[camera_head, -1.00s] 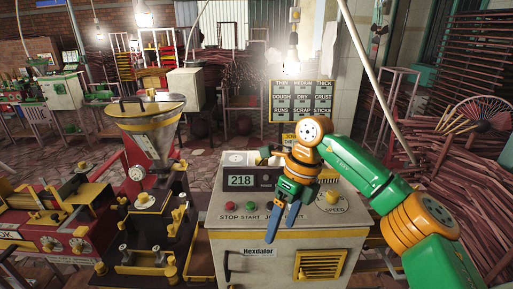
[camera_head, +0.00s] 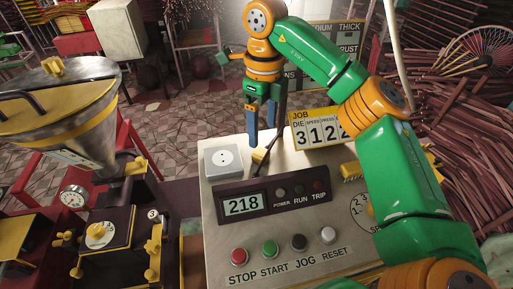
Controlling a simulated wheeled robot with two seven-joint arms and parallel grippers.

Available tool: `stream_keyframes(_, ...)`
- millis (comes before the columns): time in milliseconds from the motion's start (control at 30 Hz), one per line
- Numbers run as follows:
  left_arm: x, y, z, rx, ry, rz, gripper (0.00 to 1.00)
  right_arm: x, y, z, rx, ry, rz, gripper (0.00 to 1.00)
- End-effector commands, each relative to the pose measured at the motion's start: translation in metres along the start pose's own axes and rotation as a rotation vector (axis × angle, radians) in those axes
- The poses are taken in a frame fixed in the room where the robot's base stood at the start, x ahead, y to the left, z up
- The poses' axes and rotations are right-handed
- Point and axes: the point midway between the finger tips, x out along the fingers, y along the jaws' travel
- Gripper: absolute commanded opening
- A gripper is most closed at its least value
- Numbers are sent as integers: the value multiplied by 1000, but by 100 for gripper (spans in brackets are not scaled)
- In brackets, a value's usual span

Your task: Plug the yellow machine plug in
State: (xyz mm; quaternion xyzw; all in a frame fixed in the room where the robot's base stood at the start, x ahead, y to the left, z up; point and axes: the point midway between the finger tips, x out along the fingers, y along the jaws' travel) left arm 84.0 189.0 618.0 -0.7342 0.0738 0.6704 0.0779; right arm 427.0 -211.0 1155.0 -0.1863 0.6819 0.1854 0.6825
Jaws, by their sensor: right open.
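The yellow plug (camera_head: 259,160) lies on the light top of the machine cabinet, and a dark cord runs up from it toward the back. A square white socket (camera_head: 223,159) with a round face sits just left of the plug, apart from it. My right gripper (camera_head: 262,134) points down behind and above the plug, with its two blue fingers apart and nothing seen between them. The cord passes close by the right finger; I cannot tell whether they touch. My left gripper is not in view.
A display panel (camera_head: 272,199) reading 218 stands in front of the socket, with several push buttons nearer. A yellow-topped job counter (camera_head: 318,128) stands right of the cord. A metal hopper (camera_head: 62,120) fills the left. My right arm covers the cabinet's right side.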

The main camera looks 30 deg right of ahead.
Motion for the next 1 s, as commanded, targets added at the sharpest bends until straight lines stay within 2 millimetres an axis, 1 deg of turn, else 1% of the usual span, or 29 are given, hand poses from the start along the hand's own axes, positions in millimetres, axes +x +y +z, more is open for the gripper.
stream_keyframes(167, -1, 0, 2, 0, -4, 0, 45, 2, 0, 0, 0, 0, 1, 80)
stream_keyframes(333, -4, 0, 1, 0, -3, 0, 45, 18, 1, 0, -1, 2, 1, 80)
stream_keyframes(567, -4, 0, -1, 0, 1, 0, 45, 19, 1, 0, 0, 0, 1, 80)
stream_keyframes(633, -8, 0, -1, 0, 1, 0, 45, 23, 2, 0, -1, 2, 1, 80)
stream_keyframes(767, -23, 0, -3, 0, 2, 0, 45, 41, 6, -2, -3, 4, 3, 80)
stream_keyframes(800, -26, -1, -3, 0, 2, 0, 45, 48, 7, -2, -1, 4, 3, 80)
stream_keyframes(900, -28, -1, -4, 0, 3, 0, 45, 63, 7, -1, 0, 3, 3, 80)
stream_keyframes(1000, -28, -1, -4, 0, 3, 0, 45, 70, 6, -1, 0, 1, 1, 80)
